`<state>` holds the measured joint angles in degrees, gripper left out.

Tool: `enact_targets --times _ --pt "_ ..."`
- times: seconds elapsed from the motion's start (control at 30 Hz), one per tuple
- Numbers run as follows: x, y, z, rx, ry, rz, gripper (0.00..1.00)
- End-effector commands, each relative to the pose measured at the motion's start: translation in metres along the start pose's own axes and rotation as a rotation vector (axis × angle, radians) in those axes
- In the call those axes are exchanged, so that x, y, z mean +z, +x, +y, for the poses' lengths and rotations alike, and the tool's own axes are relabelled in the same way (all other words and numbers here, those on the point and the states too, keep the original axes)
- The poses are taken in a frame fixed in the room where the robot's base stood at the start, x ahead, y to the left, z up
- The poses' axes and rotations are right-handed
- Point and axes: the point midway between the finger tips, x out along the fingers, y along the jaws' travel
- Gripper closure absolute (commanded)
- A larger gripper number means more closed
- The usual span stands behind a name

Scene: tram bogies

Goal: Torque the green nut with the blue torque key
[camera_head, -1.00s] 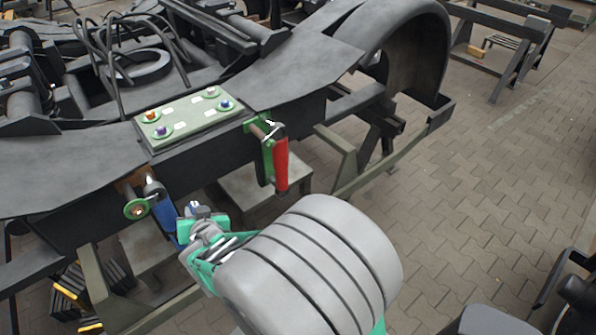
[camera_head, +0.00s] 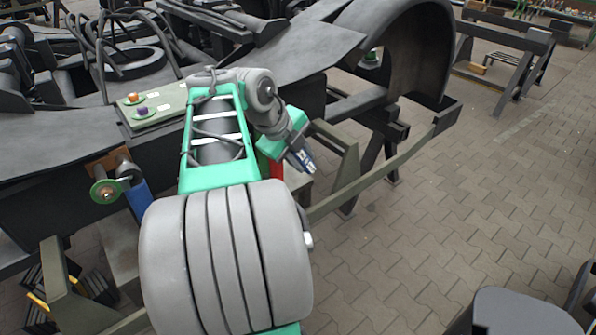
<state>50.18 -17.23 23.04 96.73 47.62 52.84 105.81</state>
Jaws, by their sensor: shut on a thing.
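The blue torque key (camera_head: 138,198) hangs at the left bracket on the side of the frame. Its grey head shows, and my arm covers its lower end. My gripper (camera_head: 306,163) is well to the right of it, in front of the frame side, pointing down and right. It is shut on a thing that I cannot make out. A small green round part (camera_head: 372,56) shows inside the dark arch; whether it is the green nut I cannot tell. The orange nut (camera_head: 133,98) and purple nut (camera_head: 142,111) sit on the pale green plate (camera_head: 165,106). My arm hides the plate's right part.
A red handle (camera_head: 277,168) shows partly behind my wrist. An olive stand (camera_head: 390,180) runs under the frame. The paved floor (camera_head: 460,200) at the right is mostly clear.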

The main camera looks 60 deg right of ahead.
Motion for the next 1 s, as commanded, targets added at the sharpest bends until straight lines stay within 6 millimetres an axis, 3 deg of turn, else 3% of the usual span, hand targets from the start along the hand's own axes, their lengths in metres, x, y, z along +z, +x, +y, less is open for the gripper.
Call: enact_targets --times 0.17,0.57,1.0 --pt "-0.009 -0.003 -0.002 -0.001 0.112 0.030 1.00" --pt "-0.010 -0.006 -0.001 -0.001 0.110 0.031 1.00" --pt "0.022 -0.007 -0.005 -0.001 0.108 0.032 1.00"
